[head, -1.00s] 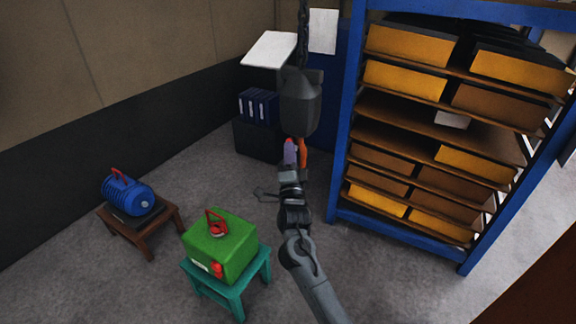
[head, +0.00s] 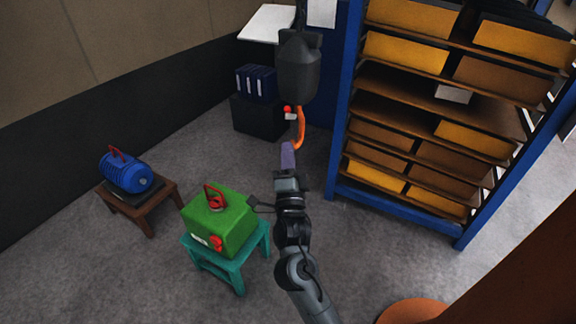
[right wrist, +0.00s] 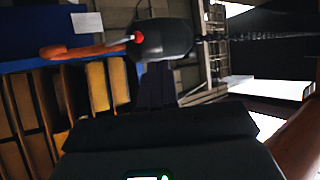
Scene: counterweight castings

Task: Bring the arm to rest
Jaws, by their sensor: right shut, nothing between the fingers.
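My right gripper (head: 288,156) is shut and empty, its purple-grey fingers pointing up the picture in the head view. It shows just below a dark grey hoist block (head: 297,68) with an orange hook (head: 299,128), apart from the hook in the picture. In the right wrist view the closed fingers (right wrist: 156,88) reach toward the hoist block (right wrist: 163,40), which has a red knob (right wrist: 139,37) at its end and the orange hook (right wrist: 85,51) beyond. My left gripper is not in view.
A green casting (head: 221,226) with a red handle sits on a teal stool (head: 231,271), left of my right arm. A blue casting (head: 128,174) sits on a brown stool (head: 150,222). A blue-framed rack (head: 342,121) with yellow and brown bins stands right. Grey floor lies between.

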